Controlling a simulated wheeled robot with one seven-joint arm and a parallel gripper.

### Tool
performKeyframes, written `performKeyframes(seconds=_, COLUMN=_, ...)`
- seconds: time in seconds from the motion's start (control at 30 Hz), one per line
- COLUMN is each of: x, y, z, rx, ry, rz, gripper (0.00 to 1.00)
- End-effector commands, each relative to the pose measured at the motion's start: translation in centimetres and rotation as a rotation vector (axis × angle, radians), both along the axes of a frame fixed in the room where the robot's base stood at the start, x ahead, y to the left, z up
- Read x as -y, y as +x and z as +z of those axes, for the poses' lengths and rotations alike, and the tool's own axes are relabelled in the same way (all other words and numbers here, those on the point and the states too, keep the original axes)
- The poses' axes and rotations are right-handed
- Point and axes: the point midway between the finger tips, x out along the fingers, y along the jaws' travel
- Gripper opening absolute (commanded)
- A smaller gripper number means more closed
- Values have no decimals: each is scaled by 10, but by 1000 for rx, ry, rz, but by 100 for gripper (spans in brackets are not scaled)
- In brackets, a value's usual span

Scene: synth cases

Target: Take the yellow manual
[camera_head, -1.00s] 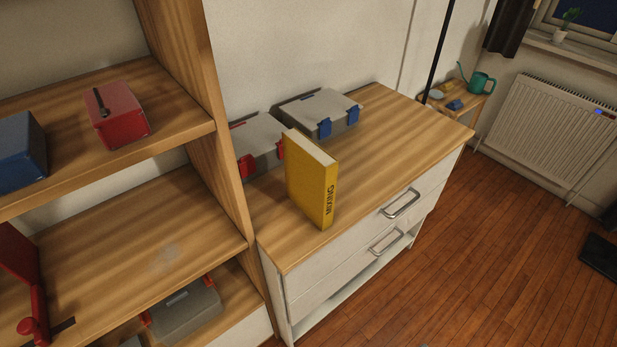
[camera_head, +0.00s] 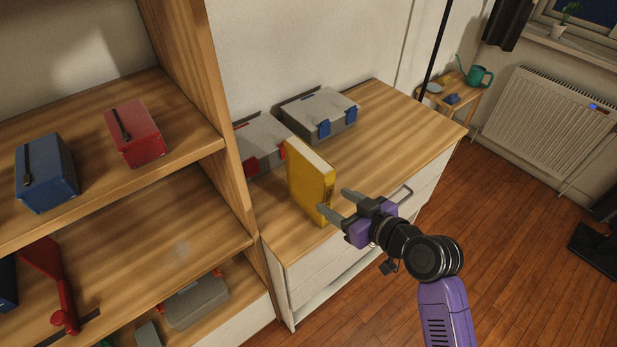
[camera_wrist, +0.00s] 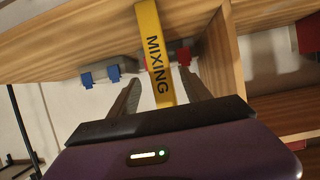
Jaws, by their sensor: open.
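The yellow manual (camera_head: 308,182) stands upright on the wooden top of the white dresser (camera_head: 385,130). In the wrist view its yellow spine (camera_wrist: 154,52), marked MIXING, faces me and shows between my two fingers. My gripper (camera_head: 336,204) is open and empty, in front of the manual's spine at its right side in the head view. One finger overlaps the manual's lower edge there; I cannot tell whether it touches.
A grey case with blue latches (camera_head: 320,112) and one with red latches (camera_head: 262,142) stand behind the manual. A wooden shelf unit (camera_head: 215,120) with a red box (camera_head: 134,133) and a blue box (camera_head: 46,172) rises at left. The dresser top's right part is clear.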

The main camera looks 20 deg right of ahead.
Motion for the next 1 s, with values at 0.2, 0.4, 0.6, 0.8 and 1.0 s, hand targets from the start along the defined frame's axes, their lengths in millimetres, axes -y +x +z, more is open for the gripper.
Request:
performKeyframes(seconds=0.2, x=-1, y=16, z=11, rx=6, ry=-3, rz=28, gripper=56)
performKeyframes(seconds=0.4, x=-8, y=33, z=4, rx=5, ry=-4, rz=29, gripper=56)
performKeyframes(seconds=0.6, x=-16, y=52, z=0, rx=6, ry=-3, rz=29, gripper=56)
performKeyframes(seconds=0.8, x=-23, y=74, z=-11, rx=6, ry=-3, rz=27, gripper=56)
performKeyframes(seconds=1.0, x=-25, y=81, z=-15, rx=6, ry=-3, rz=27, gripper=56)
